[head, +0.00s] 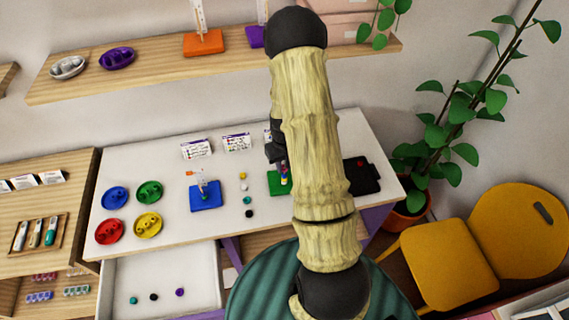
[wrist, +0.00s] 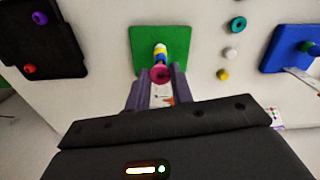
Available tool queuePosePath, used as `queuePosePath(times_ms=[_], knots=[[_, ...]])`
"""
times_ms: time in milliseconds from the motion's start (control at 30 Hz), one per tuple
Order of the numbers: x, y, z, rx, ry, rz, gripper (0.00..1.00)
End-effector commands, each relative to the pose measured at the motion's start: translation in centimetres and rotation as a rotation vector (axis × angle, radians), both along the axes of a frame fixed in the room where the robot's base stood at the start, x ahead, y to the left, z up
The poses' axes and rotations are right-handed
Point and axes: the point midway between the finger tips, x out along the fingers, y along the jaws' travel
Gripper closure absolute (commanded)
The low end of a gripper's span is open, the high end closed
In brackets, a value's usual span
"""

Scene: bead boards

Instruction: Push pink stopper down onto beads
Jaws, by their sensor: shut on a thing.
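The pink stopper (wrist: 160,74) is between the fingers of my gripper (wrist: 161,82) in the wrist view, and the gripper is shut on it. Just beyond the stopper, a column of beads (wrist: 160,54), with yellow and blue showing, stands over the green board (wrist: 146,37). I cannot tell whether the stopper touches the top bead. In the head view the green board (head: 275,188) is partly behind my arm, with the bead column (head: 284,176) on it. The gripper is mostly hidden there by my arm.
A blue board (head: 205,196) with an upright post stands to the left, with several loose beads (head: 248,200) between the boards. A dark tray (head: 361,175) lies to the right. Coloured dishes (head: 149,191) sit at the table's left. A shelf (head: 140,82) overhangs the back.

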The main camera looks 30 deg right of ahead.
Motion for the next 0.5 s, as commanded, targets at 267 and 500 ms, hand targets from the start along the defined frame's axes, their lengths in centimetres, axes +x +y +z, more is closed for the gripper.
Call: queuePosePath(times_ms=[267,500], knots=[[0.01,-0.01,-0.01,0.000,0.000,0.000,0.98],[0.01,0.00,-0.57,0.000,0.000,0.000,0.98]])
